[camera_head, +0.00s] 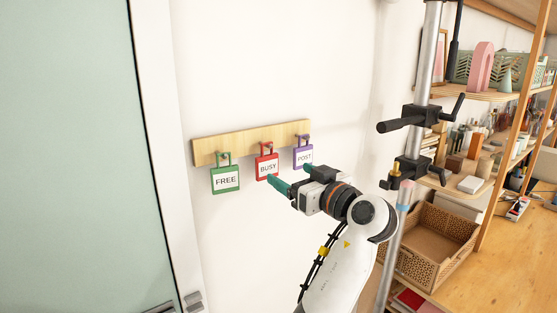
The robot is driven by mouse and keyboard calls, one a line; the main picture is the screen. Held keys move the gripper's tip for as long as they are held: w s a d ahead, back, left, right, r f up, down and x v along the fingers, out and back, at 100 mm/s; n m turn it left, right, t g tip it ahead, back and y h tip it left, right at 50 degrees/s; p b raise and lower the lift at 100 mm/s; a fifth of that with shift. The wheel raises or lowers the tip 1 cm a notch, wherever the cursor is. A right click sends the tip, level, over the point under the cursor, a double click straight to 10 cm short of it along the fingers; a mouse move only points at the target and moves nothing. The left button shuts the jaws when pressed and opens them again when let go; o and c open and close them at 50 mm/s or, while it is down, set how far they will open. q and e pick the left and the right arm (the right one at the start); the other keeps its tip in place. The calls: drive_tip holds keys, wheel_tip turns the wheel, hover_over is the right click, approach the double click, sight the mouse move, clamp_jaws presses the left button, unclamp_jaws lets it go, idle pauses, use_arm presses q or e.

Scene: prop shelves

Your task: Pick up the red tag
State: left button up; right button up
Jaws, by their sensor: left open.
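The red tag (267,160), marked BUSY, hangs from a peg on a wooden rail (240,145) on the white wall. The green tag (226,167), marked FREE, hangs to its left, and the purple tag (304,147), marked POST, to its right. My left gripper (290,175) is open and empty, with teal fingers pointing at the wall. One fingertip shows just at the lower right of the red tag, the other below the purple tag. I cannot tell whether a finger touches a tag. My right gripper is not in view.
A pale green door (70,150) with a white frame stands at the left. A metal stand (425,70) with clamps rises right of the tags. Behind it are wooden shelves with small props and a woven basket (440,262). The wall below the rail is bare.

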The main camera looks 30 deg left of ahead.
sight(268, 164)
use_arm(q)
drive_tip(key=p+x, duration=0.2)
drive_tip(key=x, duration=0.2)
drive_tip(key=shift+w+a+r, duration=0.1)
drive_tip(key=shift+w+a, duration=0.1)
drive_tip(key=shift+a, duration=0.4)
drive_tip(key=p+x, duration=0.5)
drive_tip(key=shift+f, duration=0.25)
drive_tip(key=shift+a+f, duration=0.1)
drive_tip(key=shift+a, duration=0.15)
drive_tip(key=shift+w+d, duration=0.1)
drive_tip(key=shift+d, duration=0.05)
drive_tip(key=c, duration=1)
